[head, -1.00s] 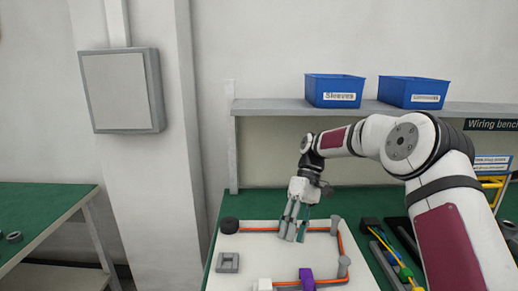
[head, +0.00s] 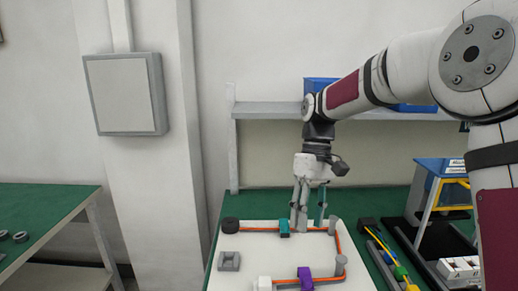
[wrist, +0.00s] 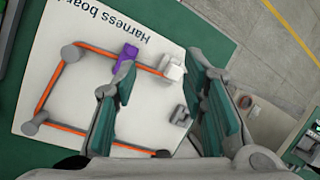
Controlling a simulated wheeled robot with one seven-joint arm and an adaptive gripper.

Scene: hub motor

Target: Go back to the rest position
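My gripper (head: 311,222) is open and empty above the far part of the white harness board (head: 255,262). Its two fingers are spread apart. In the wrist view my gripper (wrist: 163,85) also shows open, with teal pads and nothing between them. An orange cable (head: 340,240) runs around pegs on the board. A teal clip (head: 284,228) sits on the cable's far run, just left of my fingers and apart from them. A purple clip (head: 305,279) sits on the near run, and it also shows in the wrist view (wrist: 129,53).
A shelf (head: 265,110) with blue bins (head: 318,84) stands behind the board. Another green table (head: 45,205) stands left.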

